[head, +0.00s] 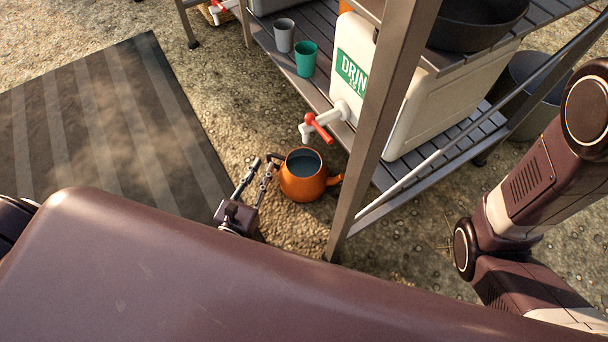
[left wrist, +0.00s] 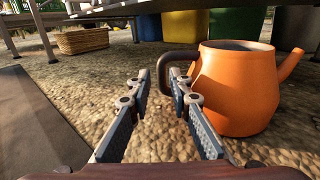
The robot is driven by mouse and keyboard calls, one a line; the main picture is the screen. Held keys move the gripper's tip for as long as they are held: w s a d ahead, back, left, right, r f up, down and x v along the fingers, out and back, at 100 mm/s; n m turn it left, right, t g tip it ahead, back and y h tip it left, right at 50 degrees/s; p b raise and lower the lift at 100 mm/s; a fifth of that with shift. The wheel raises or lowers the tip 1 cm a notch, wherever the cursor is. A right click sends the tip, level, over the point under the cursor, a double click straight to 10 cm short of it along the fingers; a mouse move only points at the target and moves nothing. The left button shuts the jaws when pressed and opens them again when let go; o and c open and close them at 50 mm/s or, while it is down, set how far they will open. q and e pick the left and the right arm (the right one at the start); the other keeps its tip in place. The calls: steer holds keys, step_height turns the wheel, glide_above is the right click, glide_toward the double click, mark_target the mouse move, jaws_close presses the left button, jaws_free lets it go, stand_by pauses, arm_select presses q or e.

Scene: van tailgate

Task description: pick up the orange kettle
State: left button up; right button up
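The orange kettle (head: 302,187) stands upright on the gravel below a red-handled tap. Its top is open, with a blue-grey inside. In the left wrist view the kettle (left wrist: 235,92) fills the right side, its spout pointing right and its dark handle (left wrist: 181,56) facing left. My left gripper (head: 262,166) is low, just left of the kettle on the handle side. Its fingers, seen in the left wrist view (left wrist: 160,80), are apart. The handle's outer bar shows in the gap between the fingertips; the right finger covers part of it. I cannot tell contact. My right gripper is out of view.
A slatted shelf rack with a metal post (head: 378,130) stands right of the kettle. It carries a white water container (head: 435,112) with a tap (head: 318,124), a grey cup (head: 284,35) and a green cup (head: 306,58). A striped dark mat (head: 105,120) lies left. A wicker basket (left wrist: 82,41) is farther back.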

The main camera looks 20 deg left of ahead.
mark_target(269, 158)
arm_select(q)
steer(key=w+b, duration=0.1)
steer(key=w+f+b, duration=0.1)
steer(key=w, duration=0.1)
steer(key=shift+w+d, duration=0.2)
steer(key=shift+w, duration=0.1)
steer(key=shift+w+r, duration=0.1)
steer(key=shift+w, duration=0.3)
jaws_close()
steer(key=shift+r, duration=0.15)
